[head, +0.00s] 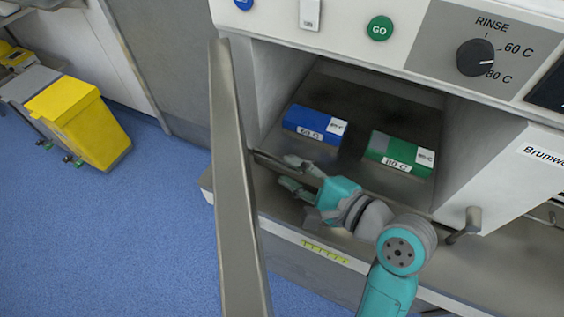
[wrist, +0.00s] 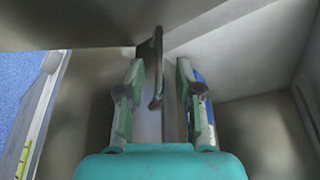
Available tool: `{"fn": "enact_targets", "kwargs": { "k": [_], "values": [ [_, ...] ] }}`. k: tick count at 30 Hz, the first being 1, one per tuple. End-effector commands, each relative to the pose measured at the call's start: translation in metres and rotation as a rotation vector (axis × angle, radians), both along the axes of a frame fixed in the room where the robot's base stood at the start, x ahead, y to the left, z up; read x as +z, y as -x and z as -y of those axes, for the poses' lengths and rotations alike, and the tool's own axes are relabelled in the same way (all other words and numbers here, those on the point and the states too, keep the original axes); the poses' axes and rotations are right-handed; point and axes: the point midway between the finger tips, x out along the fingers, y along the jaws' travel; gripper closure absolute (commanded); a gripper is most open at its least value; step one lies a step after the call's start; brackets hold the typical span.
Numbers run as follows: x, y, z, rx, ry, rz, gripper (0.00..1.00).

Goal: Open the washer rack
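The washer rack (head: 460,145) is a pale machine with a wide opening under its control panel. A grey door panel (head: 228,190) stands swung out at the left of the opening, seen nearly edge-on. My gripper (head: 292,174) is at the lower left of the opening, close to the panel's inner side. In the wrist view my gripper (wrist: 159,85) has its two fingers apart. A thin dark handle-like bar (wrist: 156,65) shows between the fingers; I cannot tell whether either finger touches it. Part of the opening's floor is hidden behind my arm.
Inside the opening lie a blue box (head: 313,124) marked 60 C and a green box (head: 400,152) marked 80 C. A metal peg (head: 467,226) sticks out at the right front edge. A yellow bin (head: 85,122) stands at the far left; blue floor is clear between.

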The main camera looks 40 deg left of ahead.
Motion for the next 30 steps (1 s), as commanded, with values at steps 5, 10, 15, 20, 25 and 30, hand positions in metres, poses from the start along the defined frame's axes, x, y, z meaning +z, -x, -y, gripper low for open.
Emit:
{"fn": "enact_targets", "kwargs": {
  "k": [5, 10, 15, 20, 25, 30],
  "values": [
    [-0.006, -0.001, -0.024, 0.002, 0.000, -0.002, 0.65],
    [-0.008, -0.003, -0.035, 0.001, -0.001, 0.000, 0.65],
    [-0.008, -0.003, -0.037, -0.001, 0.001, 0.000, 0.65],
    [-0.008, -0.003, -0.036, -0.001, 0.001, 0.000, 0.67],
    [-0.008, -0.003, -0.036, 0.000, 0.000, 0.000, 1.00],
    [-0.008, -0.003, -0.036, 0.000, 0.000, -0.001, 1.00]
  ]
}}
